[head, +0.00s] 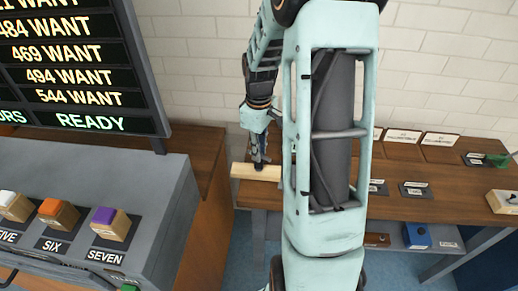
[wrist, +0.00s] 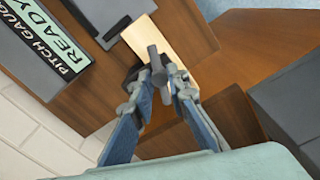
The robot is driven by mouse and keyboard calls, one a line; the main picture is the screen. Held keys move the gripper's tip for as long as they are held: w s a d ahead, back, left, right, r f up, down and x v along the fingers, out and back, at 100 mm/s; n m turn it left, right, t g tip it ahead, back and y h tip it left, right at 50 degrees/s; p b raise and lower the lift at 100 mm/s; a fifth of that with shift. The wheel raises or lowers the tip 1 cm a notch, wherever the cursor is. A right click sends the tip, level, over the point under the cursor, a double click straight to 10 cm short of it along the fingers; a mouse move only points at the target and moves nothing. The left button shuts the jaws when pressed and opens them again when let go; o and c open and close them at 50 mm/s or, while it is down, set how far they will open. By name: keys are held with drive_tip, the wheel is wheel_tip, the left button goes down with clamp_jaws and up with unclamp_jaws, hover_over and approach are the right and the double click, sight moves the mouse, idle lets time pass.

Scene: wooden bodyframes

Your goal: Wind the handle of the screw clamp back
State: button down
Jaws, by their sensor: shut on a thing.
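The screw clamp's handle is a grey rod (wrist: 155,57) that shows between my fingertips in the wrist view. My gripper (wrist: 155,82) is shut on this handle, with one finger on each side of it. Dark parts beside the fingertips may belong to the clamp, whose body is mostly hidden. A pale wooden bar (wrist: 182,40) lies behind the handle. In the head view my gripper (head: 260,155) points down at the pale bar (head: 250,172) at the bench's left end. My arm hides the bar's right side.
The brown wooden bench (head: 400,205) runs right, carrying small label plates (head: 416,190) and a green item (head: 497,160). A grey console (head: 90,180) with coloured buttons and a lit sign board (head: 75,60) stand at left. A blue box (head: 417,236) sits below the bench top.

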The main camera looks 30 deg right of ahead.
drive_tip(key=shift+s+f+n, duration=0.15)
drive_tip(key=shift+f+n, duration=0.05)
drive_tip(key=shift+n, duration=0.4)
drive_tip(key=c, duration=1.8)
unclamp_jaws()
drive_tip(key=shift+c, duration=0.2)
drive_tip(key=shift+r, duration=0.1)
drive_tip(key=shift+w+r, duration=0.2)
wheel_tip(320, 180, up, 12)
drive_tip(key=shift+f, duration=0.25)
